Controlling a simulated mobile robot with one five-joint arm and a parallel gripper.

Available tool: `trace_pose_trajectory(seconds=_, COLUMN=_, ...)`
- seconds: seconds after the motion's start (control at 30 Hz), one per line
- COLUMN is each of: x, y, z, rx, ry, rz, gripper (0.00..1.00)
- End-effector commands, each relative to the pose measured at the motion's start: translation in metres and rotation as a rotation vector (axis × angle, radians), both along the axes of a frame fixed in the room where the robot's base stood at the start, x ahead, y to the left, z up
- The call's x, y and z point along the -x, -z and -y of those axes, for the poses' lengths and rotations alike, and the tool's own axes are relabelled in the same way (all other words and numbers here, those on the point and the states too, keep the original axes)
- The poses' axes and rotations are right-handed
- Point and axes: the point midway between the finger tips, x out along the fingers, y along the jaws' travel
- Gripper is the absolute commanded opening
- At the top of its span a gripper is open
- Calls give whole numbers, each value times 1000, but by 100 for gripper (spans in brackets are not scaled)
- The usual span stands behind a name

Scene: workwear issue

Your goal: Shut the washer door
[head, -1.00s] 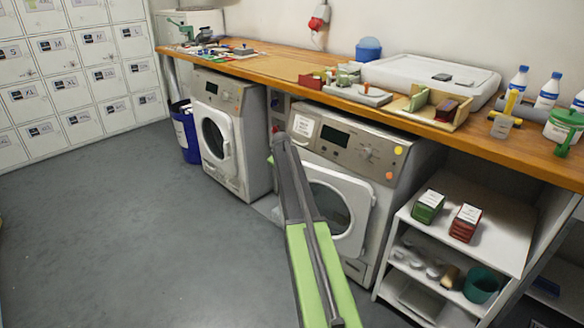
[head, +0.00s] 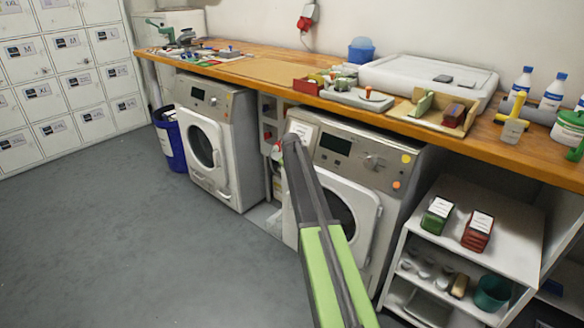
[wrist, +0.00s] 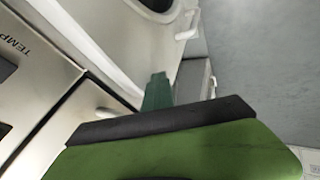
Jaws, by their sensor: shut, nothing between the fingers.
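Two front-loading machines stand under the worktop. The nearer right machine (head: 387,183) has a white door (head: 363,205) with a round dark window, partly hidden behind my arm; I cannot tell whether it is fully shut. The left machine (head: 238,115) has a white round-windowed door (head: 202,146), which looks closed or nearly so. My gripper (head: 280,150) is shut and empty in front of the left part of the right machine, near its panel. In the wrist view my gripper (wrist: 157,92) shows close to a machine front, with a white door (wrist: 105,45) and its pale handle (wrist: 188,30) beyond.
The wooden worktop (head: 265,85) overhangs both machines. A white shelf unit (head: 515,228) stands close on the right, with green and red boxes on it. A blue bin (head: 172,143) stands left of the left machine. The grey floor (head: 110,240) at left is clear.

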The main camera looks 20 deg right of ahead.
Motion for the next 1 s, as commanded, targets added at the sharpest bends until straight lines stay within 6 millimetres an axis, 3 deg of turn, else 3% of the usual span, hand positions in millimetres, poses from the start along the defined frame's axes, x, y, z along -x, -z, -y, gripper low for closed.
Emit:
trace_pose_trajectory(seconds=0.03, x=-9, y=-6, z=13, rx=23, ry=3, rz=31, gripper=0)
trace_pose_trajectory(seconds=0.23, x=-7, y=-6, z=6, rx=22, ry=2, rz=29, gripper=0)
trace_pose_trajectory(seconds=0.47, x=11, y=-6, z=-32, rx=8, ry=1, rz=9, gripper=0)
trace_pose_trajectory(seconds=0.6, x=34, y=-46, z=-46, rx=5, ry=2, rz=5, gripper=0)
trace_pose_trajectory(seconds=0.73, x=53, y=-73, z=-56, rx=4, ry=1, rz=5, gripper=0)
trace_pose_trajectory(seconds=0.83, x=63, y=-84, z=-61, rx=4, ry=1, rz=4, gripper=0)
trace_pose_trajectory(seconds=1.0, x=67, y=-85, z=-64, rx=3, ry=1, rz=3, gripper=0)
